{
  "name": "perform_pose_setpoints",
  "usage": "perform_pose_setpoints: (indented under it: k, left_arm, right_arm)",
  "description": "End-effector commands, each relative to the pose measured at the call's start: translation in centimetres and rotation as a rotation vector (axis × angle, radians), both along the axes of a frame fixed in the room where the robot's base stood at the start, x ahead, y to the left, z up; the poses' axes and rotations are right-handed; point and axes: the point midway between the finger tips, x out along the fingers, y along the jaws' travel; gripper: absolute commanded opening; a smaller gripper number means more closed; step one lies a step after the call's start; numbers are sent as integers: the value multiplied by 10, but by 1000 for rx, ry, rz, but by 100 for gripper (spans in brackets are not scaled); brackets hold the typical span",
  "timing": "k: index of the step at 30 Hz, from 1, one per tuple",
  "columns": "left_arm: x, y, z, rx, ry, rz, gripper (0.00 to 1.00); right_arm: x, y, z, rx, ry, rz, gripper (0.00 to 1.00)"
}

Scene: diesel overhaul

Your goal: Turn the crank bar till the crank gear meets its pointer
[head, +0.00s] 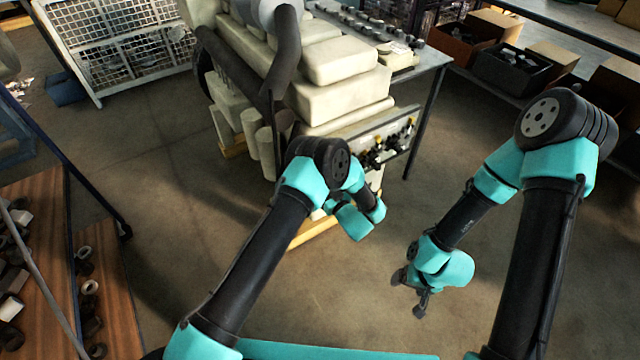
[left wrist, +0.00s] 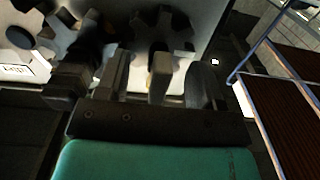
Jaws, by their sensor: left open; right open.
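The cream engine (head: 340,100) stands ahead, with small dark and yellow fittings (head: 375,150) on its near face. In the left wrist view, a dark toothed gear (left wrist: 160,30) sits on a pale plate, with more dark gear shapes to its left. A short tan bar (left wrist: 159,75), perhaps the crank bar, stands between the spread fingers of my left gripper (left wrist: 160,85), with gaps on both sides. In the head view, my left arm hides the contact area. I cannot make out the pointer. My right gripper (head: 411,293) is open and empty above the floor.
A table with small parts (head: 430,60) stands behind the engine. A shelf with bins (head: 510,65) is at the far right, a white mesh rack (head: 125,50) at the far left. A wooden-topped cart (head: 105,275) is at the near left. Floor around my right gripper is clear.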

Motion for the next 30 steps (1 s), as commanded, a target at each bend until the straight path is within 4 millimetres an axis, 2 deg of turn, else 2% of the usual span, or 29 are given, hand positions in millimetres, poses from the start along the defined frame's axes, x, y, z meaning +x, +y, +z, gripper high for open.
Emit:
perform_pose_setpoints:
  k: [11, 25, 30]
  left_arm:
    - [-4, -5, 0, -1, 0, -6, 66]
    - [-46, -38, 0, 0, 0, -4, 66]
    - [-54, -44, 0, 0, -1, -3, 66]
  right_arm:
    - [0, 0, 0, 0, 0, 0, 81]
    - [0, 0, 0, 0, 0, 0, 81]
    - [0, 0, 0, 0, 0, 0, 81]
